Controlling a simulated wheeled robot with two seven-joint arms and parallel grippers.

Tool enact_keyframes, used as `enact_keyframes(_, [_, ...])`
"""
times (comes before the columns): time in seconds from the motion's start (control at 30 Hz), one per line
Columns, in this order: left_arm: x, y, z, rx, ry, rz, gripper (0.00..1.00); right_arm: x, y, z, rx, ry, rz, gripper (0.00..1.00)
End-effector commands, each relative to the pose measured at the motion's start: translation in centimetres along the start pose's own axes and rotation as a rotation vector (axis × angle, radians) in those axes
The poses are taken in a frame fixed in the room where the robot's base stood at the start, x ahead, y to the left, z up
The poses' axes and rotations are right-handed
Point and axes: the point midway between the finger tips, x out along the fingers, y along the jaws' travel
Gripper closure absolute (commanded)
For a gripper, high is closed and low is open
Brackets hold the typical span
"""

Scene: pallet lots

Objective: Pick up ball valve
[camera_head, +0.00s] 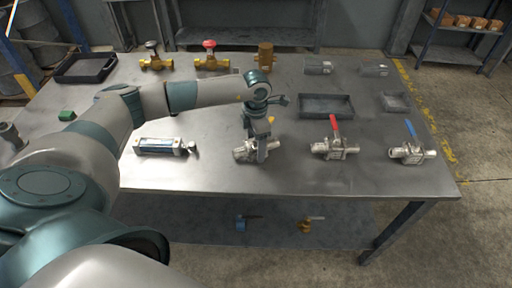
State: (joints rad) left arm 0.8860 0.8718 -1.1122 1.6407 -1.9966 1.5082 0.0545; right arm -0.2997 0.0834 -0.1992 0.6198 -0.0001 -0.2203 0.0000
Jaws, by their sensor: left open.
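Three silver ball valves lie in a row near the front of the metal table. The left one (243,153) is under my left gripper (262,148), and a small yellow part shows above it. The middle one (328,148) has a red lever handle, and the right one (406,154) has a blue lever handle. My left gripper points down and is open, its fingers at the left valve's body and hiding part of it. I cannot tell whether they touch it. My right gripper is not in view.
A blue and silver cylinder (158,146) lies left of the valves. Brass valves (157,63) (211,61) and a brass fitting (265,57) stand at the back. Dark trays (326,114) (88,79) sit on the table (310,178). The front strip of the table is clear.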

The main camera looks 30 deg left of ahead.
Motion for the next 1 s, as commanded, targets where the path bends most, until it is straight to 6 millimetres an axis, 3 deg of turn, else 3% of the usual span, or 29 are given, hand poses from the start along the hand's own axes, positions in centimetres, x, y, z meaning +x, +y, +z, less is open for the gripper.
enact_keyframes(0.17, [0.0, 0.0, 0.0, 0.0, 0.0, 0.0, 0.36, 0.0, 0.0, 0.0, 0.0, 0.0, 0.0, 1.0])
enact_keyframes(0.47, [-0.1, 0.0, 0.0, -0.001, 0.0, 0.0, 1.0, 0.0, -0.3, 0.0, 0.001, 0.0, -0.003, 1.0])
enact_keyframes(0.83, [-0.4, 0.1, 0.1, -0.001, -0.003, 0.001, 1.0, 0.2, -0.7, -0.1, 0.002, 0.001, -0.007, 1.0])
enact_keyframes(1.0, [-1.5, 0.1, 0.1, -0.001, -0.005, 0.003, 1.0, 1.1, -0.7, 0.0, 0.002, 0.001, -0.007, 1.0])
